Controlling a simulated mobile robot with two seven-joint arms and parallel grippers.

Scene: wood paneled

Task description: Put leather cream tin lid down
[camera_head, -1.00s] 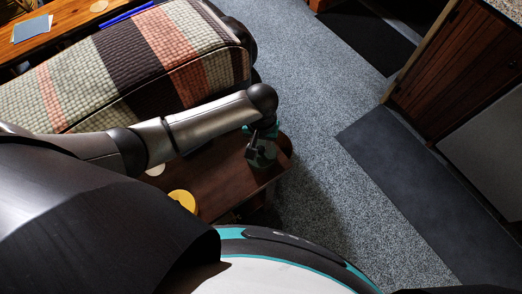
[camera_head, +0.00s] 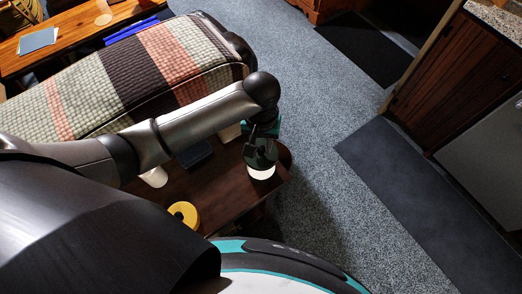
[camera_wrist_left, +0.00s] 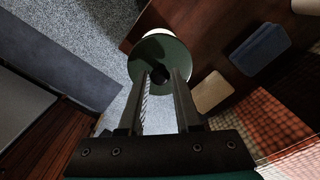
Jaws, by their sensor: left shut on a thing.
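My left gripper (camera_head: 258,138) reaches over the right end of the brown wooden table (camera_head: 225,182). In the left wrist view the gripper (camera_wrist_left: 160,82) is shut on the dark knob of a round dark green lid (camera_wrist_left: 172,54). In the head view the lid (camera_head: 262,153) hangs below the gripper, partly hidden by it. A white round thing (camera_head: 261,173), perhaps the tin, shows just below the lid. Its white edge (camera_wrist_left: 160,33) also shows past the lid in the wrist view. I cannot tell whether they touch. My right gripper is not in view.
A yellow ring-shaped thing (camera_head: 184,214) and a white cup-like thing (camera_head: 155,177) stand on the table's left part. A checked cushioned seat (camera_head: 120,75) borders the table's far side. Carpet (camera_head: 310,130) is clear on the right.

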